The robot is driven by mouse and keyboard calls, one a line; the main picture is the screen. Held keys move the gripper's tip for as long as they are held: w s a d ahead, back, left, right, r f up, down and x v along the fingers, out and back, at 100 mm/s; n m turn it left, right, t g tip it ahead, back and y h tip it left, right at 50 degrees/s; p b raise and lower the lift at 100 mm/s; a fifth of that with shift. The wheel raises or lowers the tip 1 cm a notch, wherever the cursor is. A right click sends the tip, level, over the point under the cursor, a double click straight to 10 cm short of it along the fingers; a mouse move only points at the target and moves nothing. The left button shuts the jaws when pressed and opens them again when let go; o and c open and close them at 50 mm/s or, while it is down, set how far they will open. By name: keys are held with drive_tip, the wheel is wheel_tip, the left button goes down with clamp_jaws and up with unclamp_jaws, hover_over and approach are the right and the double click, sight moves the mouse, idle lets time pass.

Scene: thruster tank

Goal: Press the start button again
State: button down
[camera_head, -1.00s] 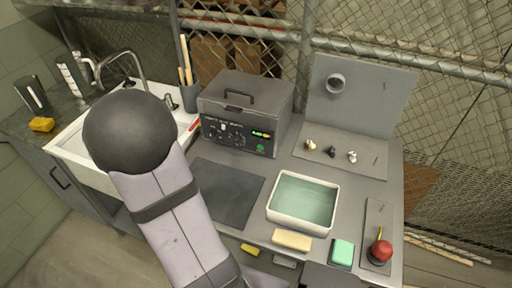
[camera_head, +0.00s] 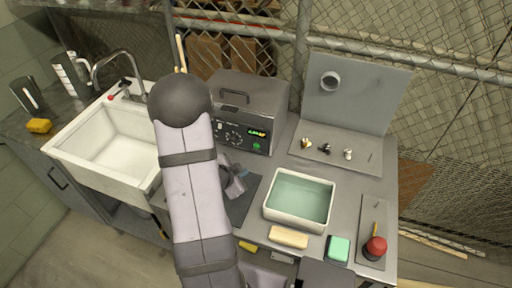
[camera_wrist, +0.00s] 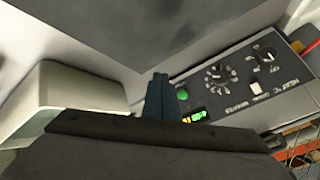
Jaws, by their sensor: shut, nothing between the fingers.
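The grey machine (camera_head: 237,103) stands at the back of the bench with dials, a lit green display (camera_head: 257,132) and a round green button (camera_head: 257,146) on its front panel. My gripper (camera_head: 239,182) is in front of the panel, above the dark mat (camera_head: 242,206), lower and left of the green button. In the wrist view my shut, empty fingers (camera_wrist: 161,92) point towards the panel (camera_wrist: 230,80). A green spot (camera_wrist: 182,94) shows just right of the fingertips, close to them. I cannot tell whether they touch the panel.
A white basin of greenish liquid (camera_head: 268,212) stands right of the mat, and its rim shows near my fingers in the wrist view (camera_wrist: 40,85). The sink (camera_head: 72,165) is left.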

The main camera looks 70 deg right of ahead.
drive_tip(key=shift+d, duration=0.1)
idle(0.3)
drive_tip(key=shift+d+p, duration=0.7)
drive_tip(key=shift+d, duration=3.55)
drive_tip(key=shift+d+p, duration=0.3)
drive_tip(key=shift+d, duration=0.65)
drive_tip(key=shift+a, duration=0.9)
drive_tip(key=shift+a+b, duration=0.7)
drive_tip(key=shift+a, duration=1.85)
